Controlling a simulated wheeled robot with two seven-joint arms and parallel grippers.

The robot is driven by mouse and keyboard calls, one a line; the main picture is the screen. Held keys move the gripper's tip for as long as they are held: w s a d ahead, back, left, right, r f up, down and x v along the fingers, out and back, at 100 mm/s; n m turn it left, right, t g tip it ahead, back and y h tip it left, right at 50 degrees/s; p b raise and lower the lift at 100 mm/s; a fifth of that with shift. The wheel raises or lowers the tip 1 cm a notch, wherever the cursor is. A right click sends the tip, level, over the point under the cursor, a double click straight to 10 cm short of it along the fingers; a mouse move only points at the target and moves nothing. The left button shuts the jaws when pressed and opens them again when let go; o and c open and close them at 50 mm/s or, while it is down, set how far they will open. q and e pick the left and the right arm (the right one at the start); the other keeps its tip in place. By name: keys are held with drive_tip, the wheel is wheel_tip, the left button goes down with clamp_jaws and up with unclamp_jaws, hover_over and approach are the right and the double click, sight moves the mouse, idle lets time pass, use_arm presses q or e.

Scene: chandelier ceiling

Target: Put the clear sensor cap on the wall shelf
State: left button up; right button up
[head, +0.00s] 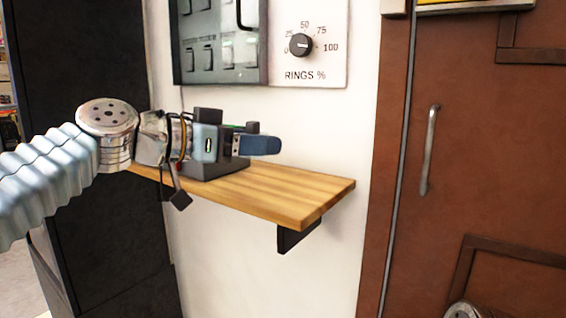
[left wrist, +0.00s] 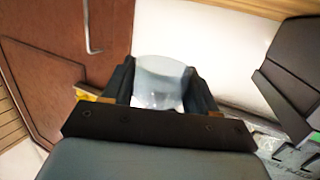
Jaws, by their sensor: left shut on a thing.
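The clear sensor cap (left wrist: 162,80) is a pale, see-through, rounded piece in the left wrist view. My left gripper (left wrist: 158,92) is shut on it, with one dark finger at each side. In the head view my left gripper (head: 243,142) is at the wall shelf (head: 290,195), over its left and middle part. A blue piece (head: 260,145) shows at the gripper's tip there; I cannot tell whether it is the cap. The shelf is light wood on a black bracket, and its right end is bare. My right gripper is not in view.
A white wall panel with a black dial (head: 301,45) and a dark-framed window (head: 220,40) are above the shelf. A brown door with a metal handle (head: 429,150) stands right. A tall black cabinet (head: 85,60) stands left.

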use_arm(q)
drive_tip(key=p, duration=0.2)
hover_over(281, 184)
drive_tip(key=shift+s+a+r, duration=0.15)
drive_tip(key=shift+s+a, duration=0.15)
wheel_tip(281, 184, down, 2)
drive_tip(key=shift+w+f+b, duration=0.15)
drive_tip(key=shift+f+b, duration=0.05)
drive_tip(key=shift+b, duration=0.45)
wheel_tip(281, 184, down, 5)
drive_tip(key=shift+d+r+b, duration=0.1)
drive_tip(key=shift+r+b, duration=0.1)
drive_tip(key=shift+b, duration=0.5)
drive_tip(key=shift+w+d+f, duration=0.15)
drive_tip(key=shift+w+d, duration=0.1)
drive_tip(key=shift+w, duration=0.1)
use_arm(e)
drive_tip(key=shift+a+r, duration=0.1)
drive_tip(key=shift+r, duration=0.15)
use_arm(q)
drive_tip(key=shift+f, duration=0.25)
drive_tip(key=o, duration=1)
drive_tip(key=shift+r, duration=0.1)
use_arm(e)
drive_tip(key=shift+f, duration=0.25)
